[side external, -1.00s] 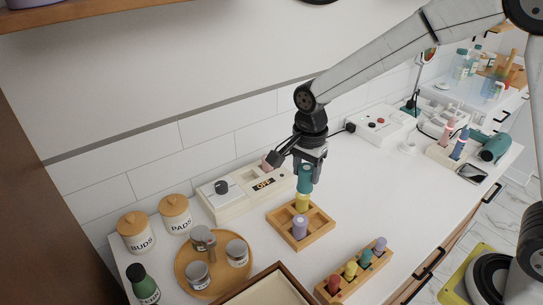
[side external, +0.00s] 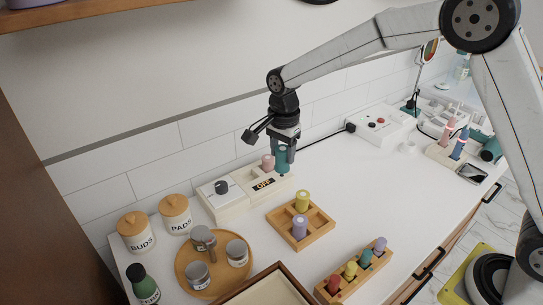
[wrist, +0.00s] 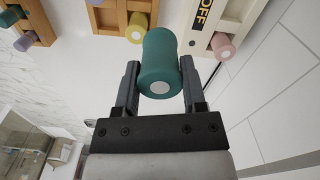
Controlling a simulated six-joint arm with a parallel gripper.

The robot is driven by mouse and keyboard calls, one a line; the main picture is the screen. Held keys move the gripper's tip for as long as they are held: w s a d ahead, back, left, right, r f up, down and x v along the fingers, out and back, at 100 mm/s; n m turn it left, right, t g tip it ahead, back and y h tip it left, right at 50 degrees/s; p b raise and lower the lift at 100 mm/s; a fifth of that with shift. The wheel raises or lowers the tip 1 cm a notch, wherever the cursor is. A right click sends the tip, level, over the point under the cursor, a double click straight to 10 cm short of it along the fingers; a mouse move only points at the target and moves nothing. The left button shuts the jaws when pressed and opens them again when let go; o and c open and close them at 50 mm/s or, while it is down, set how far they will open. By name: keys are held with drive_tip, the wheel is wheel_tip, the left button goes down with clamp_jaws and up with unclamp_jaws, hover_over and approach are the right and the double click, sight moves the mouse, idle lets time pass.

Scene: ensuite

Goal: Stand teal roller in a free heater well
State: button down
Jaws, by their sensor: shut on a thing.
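My gripper (side external: 284,165) is shut on the teal roller (side external: 284,157) and holds it upright near the right end of the heater. The wrist view also shows the teal roller (wrist: 160,62) between the two fingers. The heater (side external: 232,203) is a cream box with a dark dial and an OFF display. A pink roller (side external: 268,161) stands in it, just left of the teal roller; it also shows in the wrist view (wrist: 222,46). I cannot tell whether the teal roller touches the heater.
A wooden tray (side external: 322,232) in front holds a yellow roller (side external: 302,200) and a lilac roller (side external: 300,227). A wooden rack (side external: 346,282) holds several rollers, another teal one among them. A round tray (side external: 183,271) with jars stands left.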

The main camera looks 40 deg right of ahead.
drive_tip(key=shift+w+a+f, duration=0.3)
drive_tip(key=shift+w+f, duration=1.2)
drive_tip(key=shift+w, duration=0.55)
drive_tip(key=shift+w+a+f, duration=0.3)
drive_tip(key=shift+w+f, duration=1.25)
drive_tip(key=shift+w, duration=0.55)
drive_tip(key=shift+w+a+f, duration=0.3)
drive_tip(key=shift+w+f, duration=1.2)
drive_tip(key=shift+w, duration=0.55)
drive_tip(key=shift+w+f, duration=0.1)
drive_tip(key=shift+f, duration=1.65)
drive_tip(key=shift+f, duration=0.1)
drive_tip(key=shift+c, duration=0.8)
unclamp_jaws()
